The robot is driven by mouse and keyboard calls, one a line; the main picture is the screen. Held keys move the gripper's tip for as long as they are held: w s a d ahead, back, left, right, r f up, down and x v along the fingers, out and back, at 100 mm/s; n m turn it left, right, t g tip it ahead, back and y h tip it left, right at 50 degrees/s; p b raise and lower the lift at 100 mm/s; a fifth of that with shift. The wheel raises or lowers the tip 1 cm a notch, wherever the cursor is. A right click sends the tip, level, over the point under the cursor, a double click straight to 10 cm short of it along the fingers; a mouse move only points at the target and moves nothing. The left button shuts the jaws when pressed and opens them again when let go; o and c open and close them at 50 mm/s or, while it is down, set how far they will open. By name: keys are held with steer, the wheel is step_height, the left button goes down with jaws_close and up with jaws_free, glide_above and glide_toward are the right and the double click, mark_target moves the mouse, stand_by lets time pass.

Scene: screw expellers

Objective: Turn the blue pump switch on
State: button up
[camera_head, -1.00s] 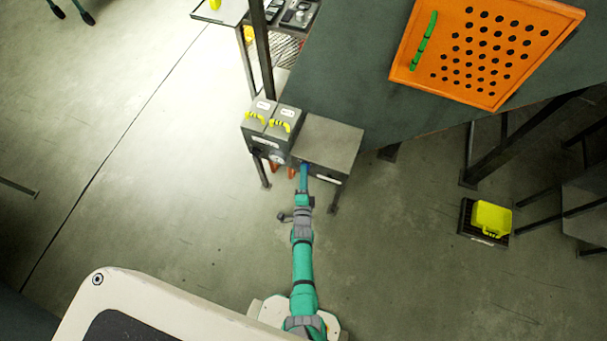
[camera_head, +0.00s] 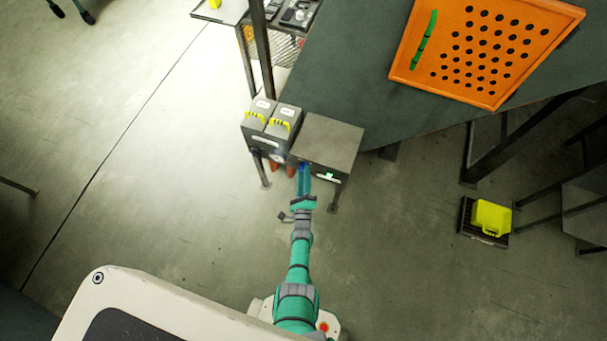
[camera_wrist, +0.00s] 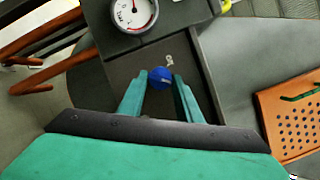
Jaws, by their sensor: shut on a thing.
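The blue pump switch (camera_wrist: 160,78) is a round knob on a dark panel in the wrist view. My gripper (camera_wrist: 160,84) has one finger on each side of the knob and is shut on it. A small pale marking shows just beyond the knob. In the head view my gripper (camera_head: 304,174) reaches the front of the grey box (camera_head: 331,141), and only a bit of blue shows at its tips. A small green light (camera_head: 328,175) glows on the front of this box.
A round gauge (camera_wrist: 133,12) sits beside the panel. Two grey boxes with yellow handles (camera_head: 280,127) stand left of the switch box. An orange perforated panel (camera_head: 480,50) lies on the table at upper right. A yellow container (camera_head: 492,217) stands at lower right.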

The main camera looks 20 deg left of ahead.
steer(key=shift+w+r, duration=0.15)
steer(key=shift+r, duration=0.05)
steer(key=o, duration=1)
steer(key=shift+d, duration=0.1)
steer(key=shift+f, duration=0.1)
steer(key=v, duration=1.1)
